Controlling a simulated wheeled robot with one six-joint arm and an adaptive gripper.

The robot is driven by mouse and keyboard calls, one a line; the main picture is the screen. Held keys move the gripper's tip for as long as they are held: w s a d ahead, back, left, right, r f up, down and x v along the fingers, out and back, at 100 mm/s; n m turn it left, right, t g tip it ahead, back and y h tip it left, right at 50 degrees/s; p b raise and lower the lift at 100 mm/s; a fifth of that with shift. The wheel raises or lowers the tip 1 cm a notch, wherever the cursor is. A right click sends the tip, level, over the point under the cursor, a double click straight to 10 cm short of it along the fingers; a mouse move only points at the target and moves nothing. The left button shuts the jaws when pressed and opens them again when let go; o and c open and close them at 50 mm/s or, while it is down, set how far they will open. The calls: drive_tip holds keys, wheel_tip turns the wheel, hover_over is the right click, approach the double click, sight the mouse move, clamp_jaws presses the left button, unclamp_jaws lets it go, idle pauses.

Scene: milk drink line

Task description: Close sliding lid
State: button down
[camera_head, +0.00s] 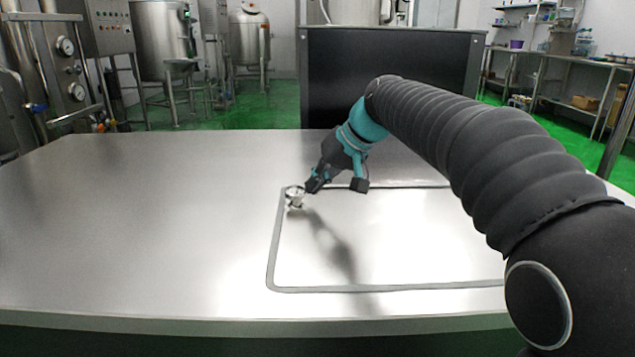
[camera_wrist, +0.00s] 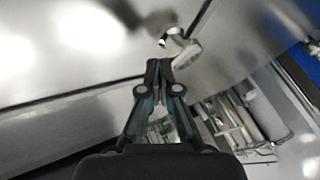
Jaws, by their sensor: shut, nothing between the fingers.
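The lid appears as a flat, shiny metal panel (camera_head: 420,240) in the table top, with a dark seam along its left, front and back edges. Its right side is hidden behind my arm. A small shiny metal handle (camera_head: 295,196) stands at the panel's back left corner. The handle also shows in the wrist view (camera_wrist: 186,53), just beyond my fingertips. My gripper (camera_head: 313,186) is shut and empty, reaching down just right of the handle. In the wrist view its fingertips (camera_wrist: 158,66) are together, close to the handle. I cannot tell whether they touch it.
The metal table (camera_head: 130,220) is bare and clear to the left of the panel. A tall black cabinet (camera_head: 400,80) stands behind the table. Steel tanks (camera_head: 165,40) stand at the back left, and shelves with a workbench (camera_head: 575,75) at the back right.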

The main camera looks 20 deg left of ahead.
drive_tip(key=shift+a, duration=0.1)
drive_tip(key=shift+w+d, duration=0.2)
drive_tip(key=shift+d, duration=0.2)
drive_tip(key=w+d, duration=0.1)
drive_tip(key=d, duration=0.1)
drive_tip(key=shift+w+d, duration=0.4)
drive_tip(key=w+p+v, duration=0.1)
drive_tip(key=p+v, duration=0.1)
drive_tip(key=v, duration=0.7)
drive_tip(key=s+d+m+t+h+p, duration=0.2)
drive_tip(key=s+d, duration=0.4)
drive_tip(key=d, duration=0.4)
drive_tip(key=s+d+f+m+h, duration=0.1)
drive_tip(key=s+d+f, duration=0.1)
drive_tip(key=s+d, duration=0.2)
drive_tip(key=s+d+f+m+t+h+p, duration=0.1)
drive_tip(key=s+d+f+m, duration=0.1)
drive_tip(key=s+d, duration=0.2)
drive_tip(key=s+d+f+m+t+h, duration=0.1)
drive_tip(key=s+d+f, duration=0.1)
drive_tip(key=s+d, duration=0.3)
drive_tip(key=shift+d+f+p, duration=0.15)
drive_tip(key=shift+d+p, duration=0.2)
drive_tip(key=shift+d, duration=0.65)
drive_tip(key=s+d+f+m+h+p, duration=0.1)
drive_tip(key=s+d+f+m+h, duration=0.1)
drive_tip(key=s+d+f, duration=0.4)
drive_tip(key=shift+s+f+t, duration=0.4)
drive_tip(key=shift+s+f, duration=0.4)
drive_tip(key=shift+s, duration=0.4)
